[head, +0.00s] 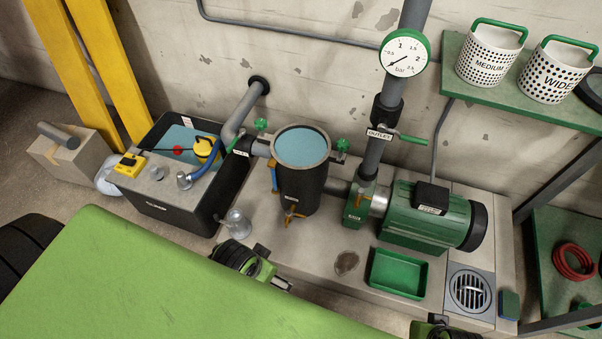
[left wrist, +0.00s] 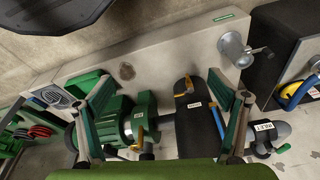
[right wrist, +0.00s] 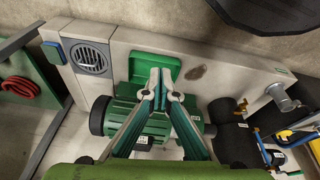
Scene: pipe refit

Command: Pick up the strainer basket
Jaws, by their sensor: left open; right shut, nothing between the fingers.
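Two white perforated baskets with green handles stand on the upper right shelf in the head view. One is marked MEDIUM (head: 488,58) and the other WIDE (head: 556,76). The black strainer housing (head: 301,185) stands open on the plinth, full of bluish water. No basket shows inside it. My left gripper (head: 272,270) is low in front of the housing, apart from it. In the left wrist view its fingers (left wrist: 160,76) are spread and empty. My right gripper (head: 440,328) is at the bottom edge. In the right wrist view its fingertips (right wrist: 160,74) are together and empty.
A green pump (head: 425,220) and an empty green tray (head: 398,274) are right of the housing. A black water tank (head: 165,212) stands at left. A floor drain (head: 470,290) is at front right. My green body fills the lower left.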

